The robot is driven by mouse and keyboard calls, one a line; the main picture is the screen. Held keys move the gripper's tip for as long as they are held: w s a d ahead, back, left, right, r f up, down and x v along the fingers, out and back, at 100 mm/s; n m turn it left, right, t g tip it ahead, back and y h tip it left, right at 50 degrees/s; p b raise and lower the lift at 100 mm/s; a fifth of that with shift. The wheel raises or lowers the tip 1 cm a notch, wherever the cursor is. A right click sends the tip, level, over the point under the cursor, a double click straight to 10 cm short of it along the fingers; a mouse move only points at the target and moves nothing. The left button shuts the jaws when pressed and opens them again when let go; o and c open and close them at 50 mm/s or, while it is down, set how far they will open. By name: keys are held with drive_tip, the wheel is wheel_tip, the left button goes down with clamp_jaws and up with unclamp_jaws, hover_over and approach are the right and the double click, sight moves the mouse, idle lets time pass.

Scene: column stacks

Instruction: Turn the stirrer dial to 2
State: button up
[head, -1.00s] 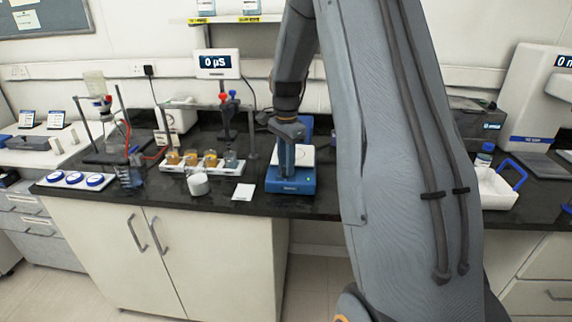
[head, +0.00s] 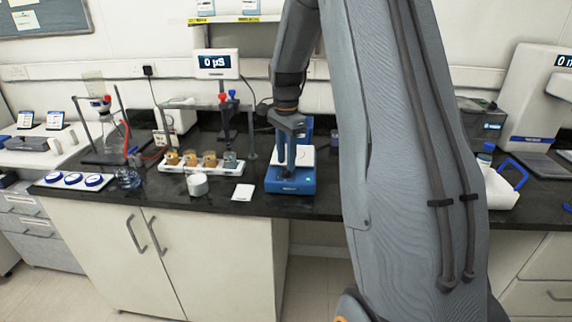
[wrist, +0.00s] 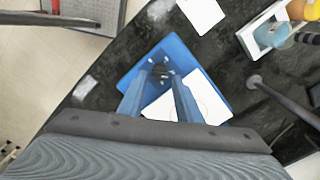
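The blue stirrer (head: 290,183) stands on the dark bench with a white top plate (head: 303,157). A small green light shows on its front right. My gripper (head: 287,173) reaches down over its front part. In the wrist view the stirrer's blue body (wrist: 150,62) lies below my gripper (wrist: 160,76). The dark dial (wrist: 159,71), with small white marks around it, sits between the two fingertips, which appear closed on its sides. The fingers partly cover the marks, and I cannot read the setting.
A stand rod (head: 251,135) rises close by.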

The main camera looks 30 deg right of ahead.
drive_tip(key=shift+r+b, duration=0.6)
drive_tip(key=shift+r, duration=2.2)
